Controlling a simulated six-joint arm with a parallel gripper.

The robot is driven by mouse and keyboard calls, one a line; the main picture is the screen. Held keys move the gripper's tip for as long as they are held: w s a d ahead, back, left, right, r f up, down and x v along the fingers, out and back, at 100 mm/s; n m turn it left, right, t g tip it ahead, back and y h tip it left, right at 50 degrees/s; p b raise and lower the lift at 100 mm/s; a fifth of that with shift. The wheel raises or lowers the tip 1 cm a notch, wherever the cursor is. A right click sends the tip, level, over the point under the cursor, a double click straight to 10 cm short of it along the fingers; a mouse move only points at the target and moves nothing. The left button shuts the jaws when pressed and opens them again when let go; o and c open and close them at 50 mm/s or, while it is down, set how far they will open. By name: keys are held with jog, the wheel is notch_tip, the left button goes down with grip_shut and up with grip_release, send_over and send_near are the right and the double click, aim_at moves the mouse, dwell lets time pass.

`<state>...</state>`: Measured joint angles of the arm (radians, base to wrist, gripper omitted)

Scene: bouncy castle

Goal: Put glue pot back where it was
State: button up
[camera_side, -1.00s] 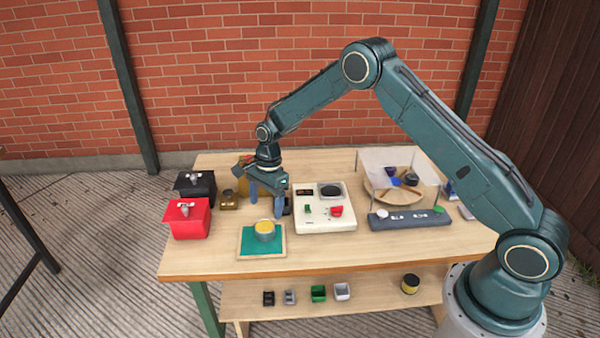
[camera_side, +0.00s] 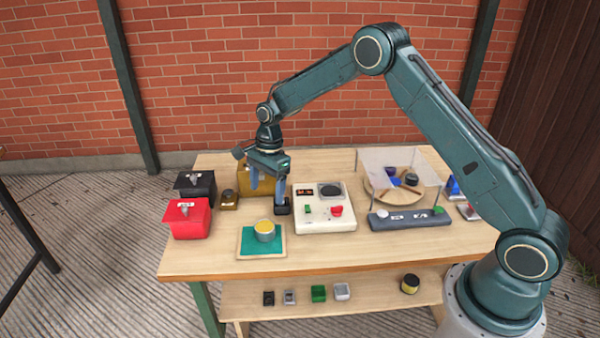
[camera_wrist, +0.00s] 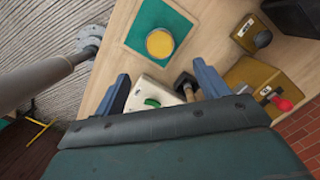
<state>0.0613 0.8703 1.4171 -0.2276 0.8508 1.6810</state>
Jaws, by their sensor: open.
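A round metal pot with yellow contents (camera_side: 265,231), which looks like the glue pot, stands upright on a teal mat with a pale border (camera_side: 246,249) at the table's front left. The pot (camera_wrist: 160,43) and mat (camera_wrist: 133,35) also show in the wrist view, beyond my fingertips. My gripper (camera_side: 268,192) is open with nothing held, above the table behind the pot and apart from it. Its two fingers (camera_wrist: 162,82) are spread wide in the wrist view. A small dark block (camera_side: 284,208) lies by the right finger.
Red (camera_side: 188,220) and black (camera_side: 205,187) boxes stand at the left, with brass-coloured containers (camera_side: 229,200) beside them. A white control panel (camera_side: 325,222) is right of my gripper. A clear-walled round tray (camera_side: 405,194) sits behind a grey bar (camera_side: 408,220). A lower shelf holds several small items.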

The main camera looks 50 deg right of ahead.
jog(key=shift+r, duration=0.1)
jog(key=s+r+n+t+h, duration=0.1)
jog(key=s+r+n, duration=0.3)
jog(key=s+r, duration=0.5)
jog(key=s+r+n+t, duration=0.2)
jog(key=s+r+n, duration=0.25)
jog(key=r, duration=0.85)
jog(key=s+d+r+n+t, duration=0.1)
jog(key=s+n, duration=0.8)
jog(key=s, duration=1.5)
jog(key=shift+r+t+h, duration=0.4)
jog(key=shift+r+t, duration=0.4)
jog(key=shift+r, duration=0.15)
jog(key=shift+n, duration=0.25)
